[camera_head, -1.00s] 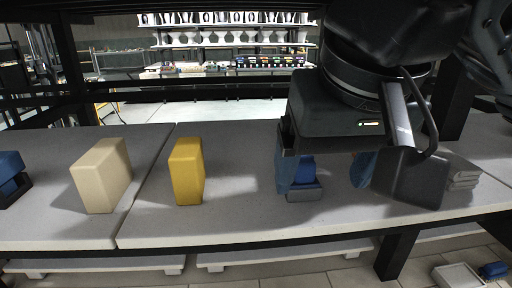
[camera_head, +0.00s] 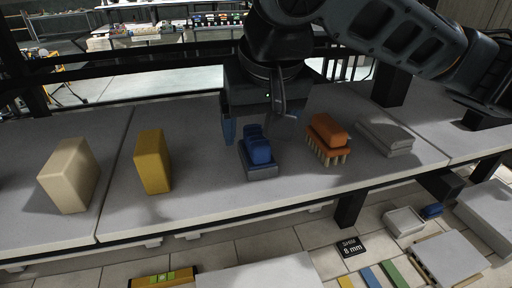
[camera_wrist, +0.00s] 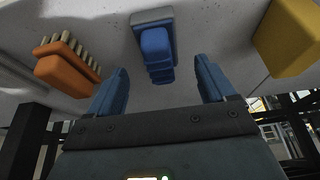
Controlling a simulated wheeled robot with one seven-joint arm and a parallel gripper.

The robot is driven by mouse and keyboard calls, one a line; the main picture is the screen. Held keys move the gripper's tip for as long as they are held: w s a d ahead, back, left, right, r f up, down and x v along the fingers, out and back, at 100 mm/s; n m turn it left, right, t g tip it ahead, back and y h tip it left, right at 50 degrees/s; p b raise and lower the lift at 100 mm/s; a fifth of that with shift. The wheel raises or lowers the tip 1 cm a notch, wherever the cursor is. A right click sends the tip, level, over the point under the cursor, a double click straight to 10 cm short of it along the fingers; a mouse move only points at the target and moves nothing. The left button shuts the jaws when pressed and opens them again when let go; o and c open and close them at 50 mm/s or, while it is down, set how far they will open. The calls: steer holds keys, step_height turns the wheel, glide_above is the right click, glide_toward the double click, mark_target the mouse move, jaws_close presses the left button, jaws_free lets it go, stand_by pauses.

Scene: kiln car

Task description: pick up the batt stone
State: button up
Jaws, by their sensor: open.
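A grey block with a stepped blue top (camera_head: 258,155), which looks like the batt stone, lies on the pale shelf slab. It also shows in the wrist view, top centre, as a blue grip (camera_wrist: 155,52) on a grey base. My gripper (camera_head: 258,126) is open and empty, behind and slightly above it in the head view. In the wrist view, the two blue fingers of my gripper (camera_wrist: 160,78) stand apart, with the blue grip between and beyond their tips. I see no contact. In the head view the right finger is mostly hidden.
An orange brush (camera_head: 327,137) with pale bristles lies right of the stone, then stacked grey slabs (camera_head: 386,136). A yellow block (camera_head: 153,162) and a cream block (camera_head: 69,176) stand to the left. Black frame posts and rails surround the shelf. Bare slab lies between stone and yellow block.

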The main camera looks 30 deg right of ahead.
mark_target(256, 134)
steer(key=x, duration=0.5)
steer(key=shift+w, duration=0.1)
steer(key=shift+c, duration=0.3)
steer(key=c, duration=1.3)
steer(key=shift+o, duration=0.2)
steer(key=shift+r, duration=0.2)
